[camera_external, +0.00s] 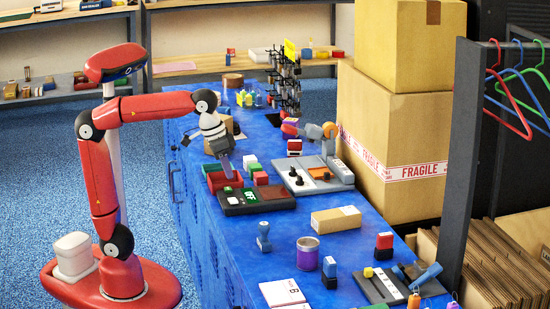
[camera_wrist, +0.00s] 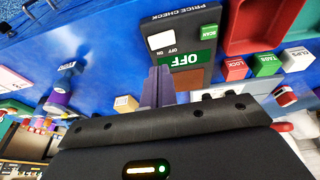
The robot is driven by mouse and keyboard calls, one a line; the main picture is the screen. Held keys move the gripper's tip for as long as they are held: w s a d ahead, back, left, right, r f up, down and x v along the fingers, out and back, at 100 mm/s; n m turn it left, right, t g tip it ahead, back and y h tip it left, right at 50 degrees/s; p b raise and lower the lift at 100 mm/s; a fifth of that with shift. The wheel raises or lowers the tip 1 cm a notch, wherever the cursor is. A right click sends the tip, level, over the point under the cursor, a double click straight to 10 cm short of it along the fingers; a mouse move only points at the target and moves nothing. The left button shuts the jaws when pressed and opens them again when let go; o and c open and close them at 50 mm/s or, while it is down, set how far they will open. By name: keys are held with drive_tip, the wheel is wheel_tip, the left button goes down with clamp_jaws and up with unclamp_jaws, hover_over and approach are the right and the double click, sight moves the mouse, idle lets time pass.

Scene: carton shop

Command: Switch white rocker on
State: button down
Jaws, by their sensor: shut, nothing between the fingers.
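The white rocker (camera_wrist: 161,40) sits on a dark panel marked PRICE CHECK (camera_wrist: 182,20), with ON and OFF printed beside it. The green display (camera_wrist: 187,59) on the panel reads OFF, upside down in the wrist view. The panel (camera_external: 280,203) also shows in the external view on the blue counter. My gripper (camera_wrist: 159,72) is shut and empty. Its fingertips appear just below the rocker in the wrist view; the gap to the panel is hard to tell. In the external view my gripper (camera_external: 231,173) points down at the panel's left part.
A green SCAN button (camera_wrist: 208,31) is beside the rocker. A red tray (camera_wrist: 240,40) and LOCK (camera_wrist: 234,68), TAGS (camera_wrist: 267,64) and CLIPS (camera_wrist: 298,59) blocks are close by. A grey device (camera_external: 305,185) stands behind the panel. A cardboard box (camera_external: 336,220) lies in front.

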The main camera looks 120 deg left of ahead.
sight(234, 201)
drive_tip(key=x, duration=0.4)
drive_tip(key=d+x, duration=0.1)
drive_tip(key=x, duration=0.1)
drive_tip(key=shift+s+f+b, duration=0.2)
drive_tip(key=shift+f+b, duration=0.1)
drive_tip(key=shift+f, duration=0.05)
drive_tip(key=shift+w+d+f+g, duration=0.1)
drive_tip(key=shift+f+g, duration=0.2)
drive_tip(key=shift+s+a+r, duration=0.15)
drive_tip(key=shift+s+a, duration=0.45)
drive_tip(key=shift+r+p, duration=0.5)
drive_tip(key=shift+p, duration=0.1)
drive_tip(key=p+v, duration=0.2)
drive_tip(key=v, duration=1.1)
drive_tip(key=shift+a, duration=0.4)
